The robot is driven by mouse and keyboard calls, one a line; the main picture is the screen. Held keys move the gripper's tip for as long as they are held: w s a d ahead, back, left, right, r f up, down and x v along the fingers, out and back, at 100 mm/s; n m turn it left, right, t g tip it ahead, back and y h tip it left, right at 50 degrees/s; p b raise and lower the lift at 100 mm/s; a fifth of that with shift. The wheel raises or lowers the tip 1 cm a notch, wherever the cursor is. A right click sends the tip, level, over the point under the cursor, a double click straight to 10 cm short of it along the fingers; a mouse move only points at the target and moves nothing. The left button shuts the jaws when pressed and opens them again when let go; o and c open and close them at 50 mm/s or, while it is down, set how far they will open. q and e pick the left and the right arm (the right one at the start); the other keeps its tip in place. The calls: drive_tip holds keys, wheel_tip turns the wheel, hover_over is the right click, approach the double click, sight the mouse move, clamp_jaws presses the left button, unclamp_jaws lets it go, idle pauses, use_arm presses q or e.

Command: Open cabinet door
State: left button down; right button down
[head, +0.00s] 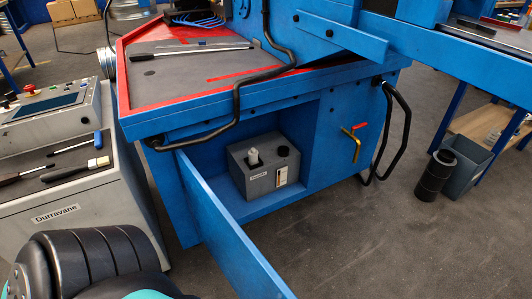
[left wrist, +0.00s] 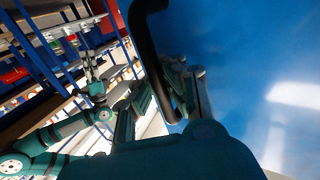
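The blue cabinet door (head: 230,232) stands swung out toward me from the blue machine, seen nearly edge-on in the head view. Behind it the compartment (head: 305,140) is open, with a grey box (head: 268,165) inside. In the left wrist view the glossy blue door face (left wrist: 250,60) fills the right side, with a black bar handle (left wrist: 148,35) on it. My left gripper (left wrist: 168,100) has its fingers close on either side of the handle's lower part. In the head view my left gripper is hidden.
A grey Durravane console (head: 60,205) with tools on top stands at the left. A black hose loop (head: 400,125) and a yellow valve with red handle (head: 354,140) are on the machine's right. A grey bin (head: 470,160) stands farther right. The floor in front is clear.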

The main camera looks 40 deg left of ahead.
use_arm(q)
drive_tip(key=shift+w+a, duration=0.2)
drive_tip(key=c, duration=1.6)
unclamp_jaws()
drive_tip(key=shift+s, duration=0.1)
drive_tip(key=shift+d, duration=0.1)
drive_tip(key=v, duration=1.2)
